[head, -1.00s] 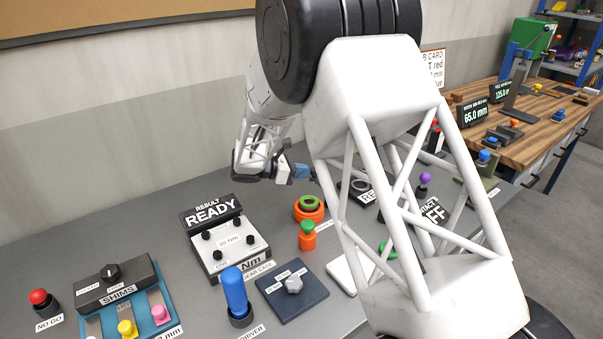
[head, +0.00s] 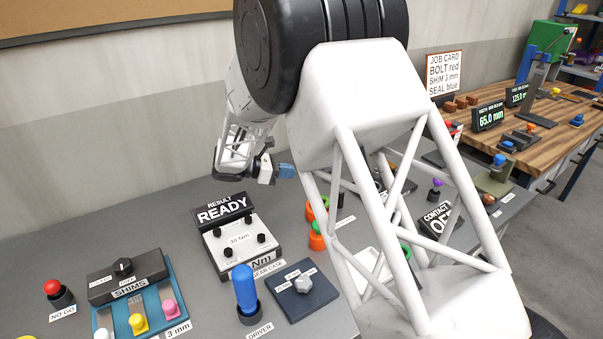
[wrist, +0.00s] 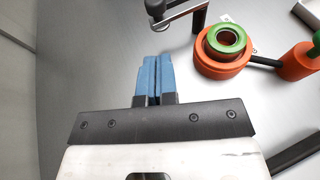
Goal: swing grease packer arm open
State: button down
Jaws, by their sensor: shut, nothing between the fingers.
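My gripper (wrist: 153,58) shows blue fingertips pressed together, with nothing between them. It also shows in the head view (head: 287,171), above the back of the grey bench. In the wrist view a grey bar with a round end (wrist: 170,14) and a dark post lies just beyond the fingertips, apart from them; I cannot tell if it is the grease packer arm. To its right is an orange round body with a green ring (wrist: 228,38). A dark bar runs from it to an orange cylinder with a green top (wrist: 299,62). My arm partly hides these in the head view.
A READY display box (head: 224,209), a blue driver (head: 245,290), a dial plate (head: 303,287) and a shims unit (head: 125,278) stand at the left and front. A CONTACT OFF sign (head: 437,220) stands to the right. A wall runs behind the bench.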

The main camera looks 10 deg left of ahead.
jog(key=shift+v, duration=2.55)
jog(key=s+d+r+m+g+y, duration=0.25)
jog(key=s+d+r, duration=0.2)
jog(key=d, duration=0.55)
jog(key=s+d+r+m+g+y, duration=0.1)
jog(key=s+d+r+m, duration=0.35)
jog(key=d, duration=0.65)
jog(key=s+d+r+m+g+y, duration=0.25)
jog(key=s+d+r, duration=0.2)
jog(key=d, duration=0.55)
jog(key=s+d+m+t+y, duration=0.1)
jog(key=s+d+m+y, duration=0.2)
jog(key=s+d+m, duration=0.4)
jog(key=s+d+m+t+y, duration=0.1)
jog(key=s+d+m+y, duration=0.3)
jog(key=s, duration=1.6)
jog(key=d+m, duration=0.2)
jog(key=d, duration=0.1)
jog(key=shift+s+f+m, duration=0.25)
jog(key=shift+s+m, duration=0.1)
jog(key=shift+s, duration=0.05)
